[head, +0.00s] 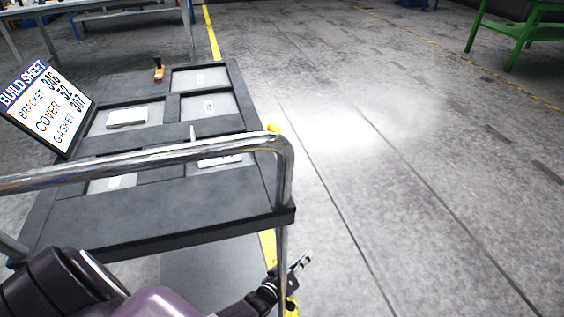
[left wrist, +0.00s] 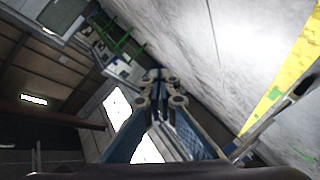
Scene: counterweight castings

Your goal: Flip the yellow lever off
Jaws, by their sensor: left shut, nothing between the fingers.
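A small yellow knob (head: 273,128) shows just behind the bend of the cart's chrome rail in the head view. My left gripper (head: 301,263) is shut and empty, beside the rail's upright at the cart's near right corner. Its closed fingers also show in the left wrist view (left wrist: 161,88), with no lever between them. My right gripper is out of view.
The dark cart (head: 150,218) has several shallow recesses and a chrome rail (head: 130,162) along its near side. A build sheet sign (head: 45,108) stands at its left, and a small orange item (head: 159,74) at its far edge. Open floor lies right; a green table (head: 515,28) stands beyond.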

